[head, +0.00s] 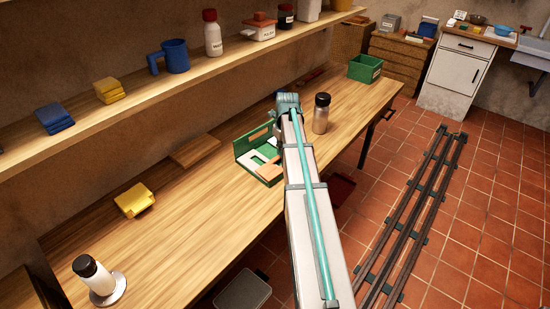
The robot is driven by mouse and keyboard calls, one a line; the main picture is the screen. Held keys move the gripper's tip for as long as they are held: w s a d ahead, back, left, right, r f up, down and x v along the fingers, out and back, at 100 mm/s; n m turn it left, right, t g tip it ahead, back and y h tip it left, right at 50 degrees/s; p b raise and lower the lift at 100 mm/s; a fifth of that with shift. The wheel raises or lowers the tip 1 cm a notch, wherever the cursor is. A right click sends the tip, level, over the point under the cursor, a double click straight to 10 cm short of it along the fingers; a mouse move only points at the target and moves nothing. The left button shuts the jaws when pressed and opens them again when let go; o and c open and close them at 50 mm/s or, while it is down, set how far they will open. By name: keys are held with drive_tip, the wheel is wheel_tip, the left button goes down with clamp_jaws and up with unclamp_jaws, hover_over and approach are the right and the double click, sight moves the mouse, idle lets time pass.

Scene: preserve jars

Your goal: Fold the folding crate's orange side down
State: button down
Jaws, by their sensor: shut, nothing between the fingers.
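The green folding crate (243,160) stands on the wooden workbench near the middle of the head view, just left of my arm. Its far green wall is upright and has a slot. White surfaces show inside it. An orange-brown panel (269,169) shows at its near right part, partly hidden by my arm; I cannot tell whether it is upright, tilted or flat. My arm reaches over the bench beside the crate and covers its right part. My gripper's fingers do not show; they seem hidden behind the arm.
A dark-capped jar (321,113) stands right of my arm. A green bin (365,68) is at the bench's far end. A yellow block (134,200), a wooden board (195,149) and a black-topped white container (94,276) are left. A loaded shelf (130,88) runs above the bench.

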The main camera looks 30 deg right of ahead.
drive_tip(key=shift+s+r+p, duration=0.15)
drive_tip(key=shift+r+p, duration=0.85)
drive_tip(key=shift+r, duration=0.45)
drive_tip(key=shift+s+r+p, duration=0.15)
drive_tip(key=shift+r+p, duration=0.85)
drive_tip(key=shift+r, duration=0.4)
